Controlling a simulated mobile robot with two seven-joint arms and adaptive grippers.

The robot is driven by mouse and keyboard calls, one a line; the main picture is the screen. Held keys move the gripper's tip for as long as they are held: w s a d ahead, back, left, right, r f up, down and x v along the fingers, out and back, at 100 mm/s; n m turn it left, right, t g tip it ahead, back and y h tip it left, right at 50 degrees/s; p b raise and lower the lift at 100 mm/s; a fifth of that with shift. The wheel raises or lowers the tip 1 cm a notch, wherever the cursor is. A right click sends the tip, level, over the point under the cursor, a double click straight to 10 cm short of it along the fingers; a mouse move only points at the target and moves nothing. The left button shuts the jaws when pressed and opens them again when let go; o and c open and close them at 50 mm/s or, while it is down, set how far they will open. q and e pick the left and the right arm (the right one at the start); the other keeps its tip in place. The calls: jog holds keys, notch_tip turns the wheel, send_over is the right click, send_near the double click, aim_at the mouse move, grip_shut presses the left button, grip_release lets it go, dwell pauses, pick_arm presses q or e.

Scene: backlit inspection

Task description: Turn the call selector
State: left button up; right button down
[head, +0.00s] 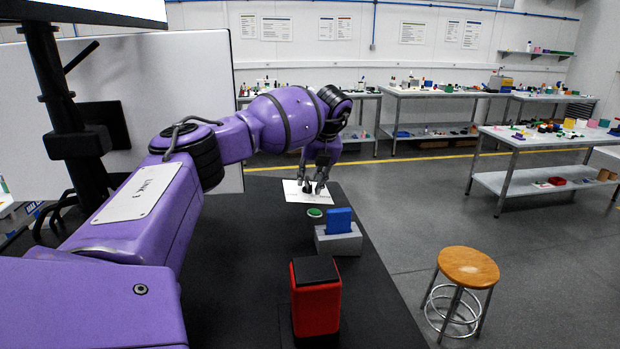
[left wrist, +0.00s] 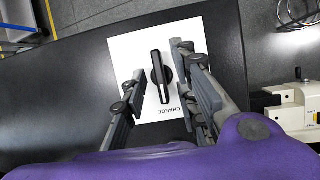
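The call selector is a black knob (left wrist: 161,74) with a long bar handle on a white plate (left wrist: 129,46). The plate carries the word CHANGE near one edge, upside down in the left wrist view. In the head view the plate (head: 294,196) lies at the far end of the black table, and the knob (head: 307,187) shows small and dark. My left gripper (head: 314,186) is over the plate, pointing down. In the left wrist view my left gripper (left wrist: 158,66) is open, one finger on each side of the bar, with gaps visible. My right gripper is not in view.
On the black table (head: 235,270) are a green button (head: 314,212), a grey block (head: 338,240) with a blue piece (head: 339,220), and a red box (head: 316,297) with a dark top. A wooden stool (head: 468,267) stands on the floor to the right.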

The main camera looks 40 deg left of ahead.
pick_arm(q)
grip_shut()
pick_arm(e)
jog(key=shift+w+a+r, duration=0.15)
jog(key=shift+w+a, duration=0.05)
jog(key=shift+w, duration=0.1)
